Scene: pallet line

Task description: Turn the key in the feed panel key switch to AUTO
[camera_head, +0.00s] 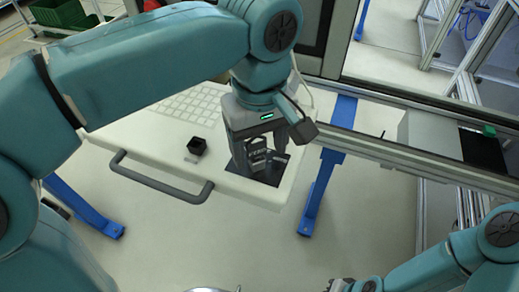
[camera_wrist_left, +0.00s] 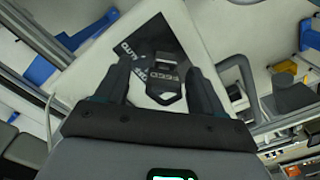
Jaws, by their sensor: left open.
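The feed panel key switch (camera_wrist_left: 167,72) is a dark block with upside-down white lettering, on a black label plate (camera_wrist_left: 142,45) in the left wrist view. In the head view the plate (camera_head: 270,177) lies at the right end of a white console, largely covered by my left gripper (camera_head: 258,163). In the left wrist view my left gripper (camera_wrist_left: 160,88) is open, with one finger on each side of the switch. I cannot tell whether the fingers touch it, nor which way the key points. My right gripper (camera_head: 354,285) is cut off at the bottom edge of the head view.
The white console (camera_head: 135,143) carries a keyboard (camera_head: 192,106), a black knob (camera_head: 196,146) and a grey front handle (camera_head: 160,185). A metal rail (camera_head: 400,152) runs behind to the right. Blue feet (camera_head: 318,190) stand on the floor. The floor in front is largely clear.

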